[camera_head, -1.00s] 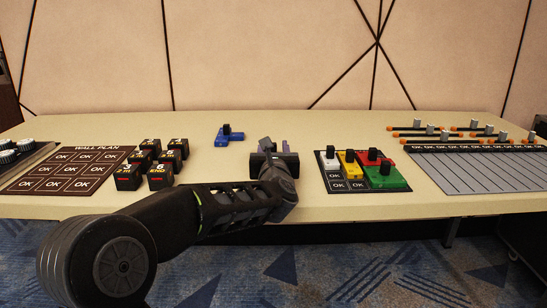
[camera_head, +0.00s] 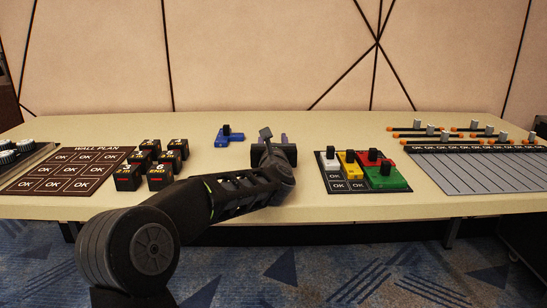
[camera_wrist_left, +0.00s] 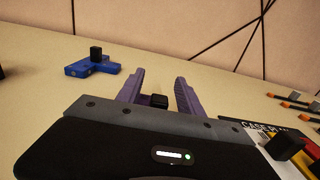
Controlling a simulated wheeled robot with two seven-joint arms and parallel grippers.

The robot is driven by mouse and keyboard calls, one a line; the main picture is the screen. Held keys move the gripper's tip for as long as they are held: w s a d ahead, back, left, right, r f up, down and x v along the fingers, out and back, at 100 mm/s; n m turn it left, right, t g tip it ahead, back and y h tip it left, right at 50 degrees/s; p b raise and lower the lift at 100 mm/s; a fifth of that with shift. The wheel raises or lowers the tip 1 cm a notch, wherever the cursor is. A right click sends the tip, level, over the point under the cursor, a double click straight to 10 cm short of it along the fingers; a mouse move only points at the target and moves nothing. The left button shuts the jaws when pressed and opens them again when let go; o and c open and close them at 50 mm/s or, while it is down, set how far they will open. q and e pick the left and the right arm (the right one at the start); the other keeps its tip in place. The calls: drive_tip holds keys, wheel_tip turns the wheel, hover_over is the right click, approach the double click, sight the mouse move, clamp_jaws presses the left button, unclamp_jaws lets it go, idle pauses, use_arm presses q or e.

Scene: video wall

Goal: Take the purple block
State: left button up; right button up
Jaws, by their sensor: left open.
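My left gripper (camera_head: 270,138) is over the middle of the table, its two purplish fingers apart and pointing away from me. In the left wrist view the fingers (camera_wrist_left: 159,88) stand on either side of a small black knob (camera_wrist_left: 159,101), which is not gripped. The knob looks like those on the other blocks. The body of the purple block under it is hidden behind my gripper, so I cannot tell its shape or whether the fingers touch it. My right gripper is not in view.
A blue block (camera_head: 229,139) with a black knob lies left of the gripper. A case plan board (camera_head: 347,186) with white, yellow, red and green blocks lies to the right. Several black cubes (camera_head: 157,171) stand by the wall plan board (camera_head: 24,183) at left. Sliders (camera_head: 480,171) are at far right.

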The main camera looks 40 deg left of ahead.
use_arm(q)
clamp_jaws()
idle(0.3)
idle(0.4)
